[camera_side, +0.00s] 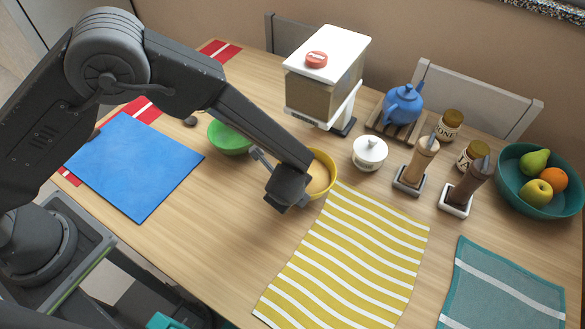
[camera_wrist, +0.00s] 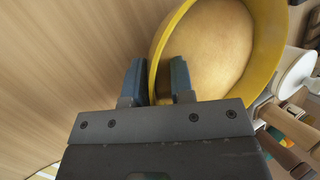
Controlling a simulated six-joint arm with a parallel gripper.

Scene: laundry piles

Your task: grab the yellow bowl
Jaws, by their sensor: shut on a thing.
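The yellow bowl (camera_side: 331,163) stands on the table behind the striped cloth, partly hidden by my gripper in the side view. It fills the upper right of the wrist view (camera_wrist: 268,40), and its tan inside shows. My gripper (camera_wrist: 156,78) is at the bowl's near rim. One finger is outside the wall and the other is inside the bowl, with the rim pinched between them. In the side view my gripper (camera_side: 275,180) is at the bowl's left side. I cannot tell whether the bowl is lifted off the table.
A green bowl (camera_side: 230,138) is close on the left. A white lidded pot (camera_side: 369,153) and two mills (camera_side: 421,160) stand to the right. A dispenser (camera_side: 326,85) stands behind. A yellow striped cloth (camera_side: 350,255) lies in front, a blue mat (camera_side: 135,165) at left.

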